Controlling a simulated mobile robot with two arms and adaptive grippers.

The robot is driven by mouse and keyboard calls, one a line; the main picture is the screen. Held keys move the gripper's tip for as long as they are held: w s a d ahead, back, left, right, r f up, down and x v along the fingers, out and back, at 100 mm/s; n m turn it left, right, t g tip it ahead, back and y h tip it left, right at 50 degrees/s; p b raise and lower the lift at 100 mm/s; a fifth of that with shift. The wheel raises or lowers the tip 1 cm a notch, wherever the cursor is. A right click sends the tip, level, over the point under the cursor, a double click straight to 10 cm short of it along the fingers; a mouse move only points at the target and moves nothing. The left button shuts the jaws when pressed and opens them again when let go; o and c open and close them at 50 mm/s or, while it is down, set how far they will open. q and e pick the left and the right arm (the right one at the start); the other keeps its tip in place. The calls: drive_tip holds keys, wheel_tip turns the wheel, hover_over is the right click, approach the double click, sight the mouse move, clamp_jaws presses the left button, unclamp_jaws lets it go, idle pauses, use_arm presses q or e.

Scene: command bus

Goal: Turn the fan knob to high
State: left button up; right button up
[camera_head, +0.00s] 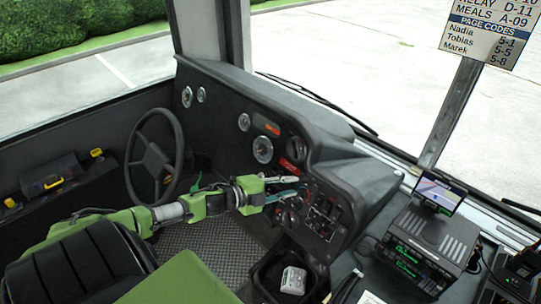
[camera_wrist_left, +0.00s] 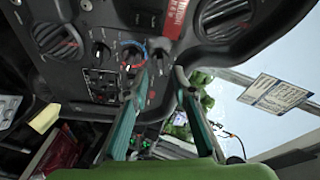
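The dash control panel (camera_head: 320,210) is right of the steering wheel and carries several dark knobs and switches. In the left wrist view, a knob with a blue and red arc (camera_wrist_left: 132,54) sits just beyond one fingertip, with a smaller dark knob (camera_wrist_left: 100,51) to its left. I cannot read which one is the fan knob. My left gripper (camera_head: 296,187) is at the panel with its two teal fingers spread. In the left wrist view the gripper (camera_wrist_left: 161,76) is open, with nothing visibly held. Whether a fingertip touches the panel is unclear. My right gripper is not in view.
The steering wheel (camera_head: 154,157) stands left of the panel, close to my left arm. Round air vents (camera_wrist_left: 58,40) flank the controls. A bin (camera_head: 266,270) holding a pale object is below the panel. A radio unit (camera_head: 428,245) stands at right.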

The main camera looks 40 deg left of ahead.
use_arm(q)
drive_tip(key=v, duration=0.7)
drive_tip(key=shift+s, duration=0.3)
drive_tip(key=shift+a, duration=0.1)
drive_tip(key=s+a+f+n+g+y, duration=0.1)
drive_tip(key=s+a+f+n+y, duration=0.15)
drive_tip(key=f, duration=0.45)
drive_tip(key=s+a+f+n+y, duration=0.2)
drive_tip(key=a+f+n, duration=0.15)
drive_tip(key=f, duration=0.25)
drive_tip(key=s+f+n+g+y, duration=0.1)
drive_tip(key=s+f+n+g, duration=0.1)
drive_tip(key=s+f, duration=0.45)
drive_tip(key=s+f+n+g+y, duration=0.15)
drive_tip(key=s+f, duration=0.25)
drive_tip(key=f, duration=0.6)
drive_tip(key=s+d+f+n+g, duration=0.4)
drive_tip(key=s+d+f, duration=0.5)
drive_tip(key=s+f, duration=0.3)
drive_tip(key=s+d+f+n+g+h, duration=0.1)
drive_tip(key=s+d+f+g, duration=0.1)
drive_tip(key=s+d+f, duration=0.2)
drive_tip(key=s+d+f+n+g+h, duration=0.1)
drive_tip(key=s+d+f+g, duration=0.1)
drive_tip(key=s+d, duration=0.8)
drive_tip(key=shift+d+f, duration=0.9)
drive_tip(key=shift+g, duration=0.25)
